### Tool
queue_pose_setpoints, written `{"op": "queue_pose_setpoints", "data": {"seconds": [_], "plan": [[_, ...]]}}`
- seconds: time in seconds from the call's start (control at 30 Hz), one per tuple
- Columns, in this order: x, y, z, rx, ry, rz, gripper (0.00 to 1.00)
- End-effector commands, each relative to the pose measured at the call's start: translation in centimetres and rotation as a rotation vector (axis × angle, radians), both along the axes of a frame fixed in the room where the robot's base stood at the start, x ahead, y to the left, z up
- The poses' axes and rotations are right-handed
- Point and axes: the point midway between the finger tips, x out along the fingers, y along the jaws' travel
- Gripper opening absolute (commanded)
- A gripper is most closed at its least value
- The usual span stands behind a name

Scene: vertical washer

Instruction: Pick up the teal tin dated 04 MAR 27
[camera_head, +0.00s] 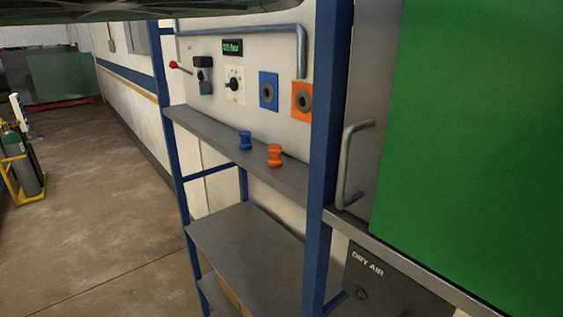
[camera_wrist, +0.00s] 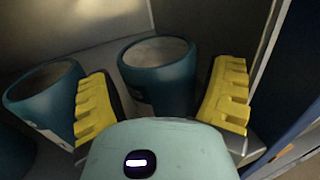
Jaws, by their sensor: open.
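In the wrist view, a teal tin (camera_wrist: 160,85) with a pale top stands between the two yellow fingers of my gripper (camera_wrist: 162,98). The fingers are open, one on each side of it, with a visible gap on the right. A second teal tin (camera_wrist: 42,95) stands to the left, just outside the left finger, with part of a pale label showing. A dark teal shape (camera_wrist: 12,155) is cut off at the lower left edge. No date can be read on any tin. The head view shows neither the tins nor my gripper.
In the wrist view, a grey wall stands behind the tins and a blue upright (camera_wrist: 300,75) is at the right.

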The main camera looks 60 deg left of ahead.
Motion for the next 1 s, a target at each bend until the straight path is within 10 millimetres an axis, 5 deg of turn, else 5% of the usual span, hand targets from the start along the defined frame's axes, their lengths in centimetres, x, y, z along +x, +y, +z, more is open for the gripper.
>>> {"op": "queue_pose_setpoints", "data": {"seconds": [0.33, 0.9, 1.0], "plan": [[1.34, -0.14, 0.05, -0.003, 0.002, 0.003, 0.83], [1.19, -0.21, 0.01, -0.002, 0.001, 0.0, 0.25], [1.18, -0.22, 0.05, -0.002, 0.0, 0.0, 0.25]]}}
